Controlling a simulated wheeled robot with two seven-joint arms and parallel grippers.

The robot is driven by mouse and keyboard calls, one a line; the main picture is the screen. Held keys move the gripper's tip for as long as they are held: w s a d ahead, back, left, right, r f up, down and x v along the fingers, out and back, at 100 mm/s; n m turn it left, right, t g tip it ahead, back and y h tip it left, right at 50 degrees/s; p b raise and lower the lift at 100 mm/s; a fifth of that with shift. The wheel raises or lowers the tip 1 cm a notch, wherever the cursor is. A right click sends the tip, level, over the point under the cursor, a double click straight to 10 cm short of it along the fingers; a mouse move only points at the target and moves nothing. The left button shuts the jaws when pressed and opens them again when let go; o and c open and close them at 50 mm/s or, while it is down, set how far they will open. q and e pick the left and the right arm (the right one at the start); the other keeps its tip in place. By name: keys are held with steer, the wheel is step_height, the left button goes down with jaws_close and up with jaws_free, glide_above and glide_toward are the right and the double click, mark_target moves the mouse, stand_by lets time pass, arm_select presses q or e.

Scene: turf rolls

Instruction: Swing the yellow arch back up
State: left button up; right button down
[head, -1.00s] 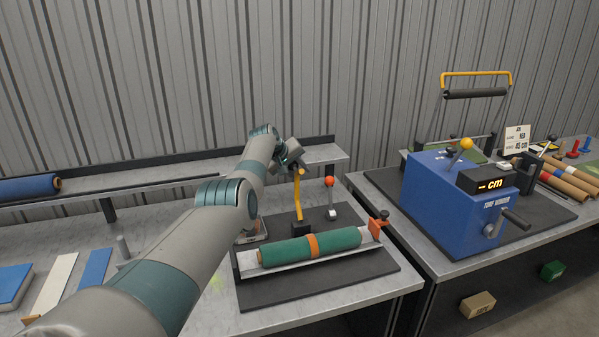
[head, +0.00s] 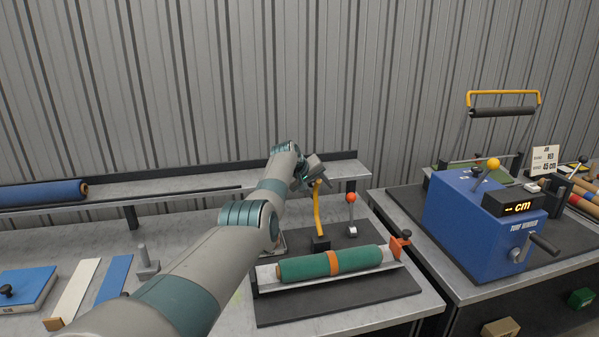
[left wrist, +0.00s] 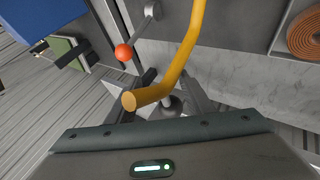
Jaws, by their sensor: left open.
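The yellow arch (head: 318,212) is a bent yellow bar standing roughly upright from a black block (head: 320,243) behind the green roll. My left gripper (head: 316,178) is at the arch's upper end, with its jaws open. In the left wrist view the arch (left wrist: 182,60) runs down between the dark fingers (left wrist: 170,88), and its cut end lies close in front of the palm. I cannot tell whether the fingers touch it. A green turf roll (head: 300,267) with an orange band lies in a grey cradle. My right gripper is out of view.
A red-ball lever (head: 351,205) stands just right of the arch. A shelf (head: 230,175) and corrugated wall lie behind. Blue and white pieces (head: 75,290) lie left.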

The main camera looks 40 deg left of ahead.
arm_select(q)
steer(key=shift+p+v, duration=0.35)
steer(key=shift+v, duration=0.8)
steer(key=b+v, duration=0.4)
steer(key=v, duration=1)
steer(key=shift+s+a, duration=0.2)
steer(key=shift+s, duration=0.05)
steer(key=shift+f, duration=0.1)
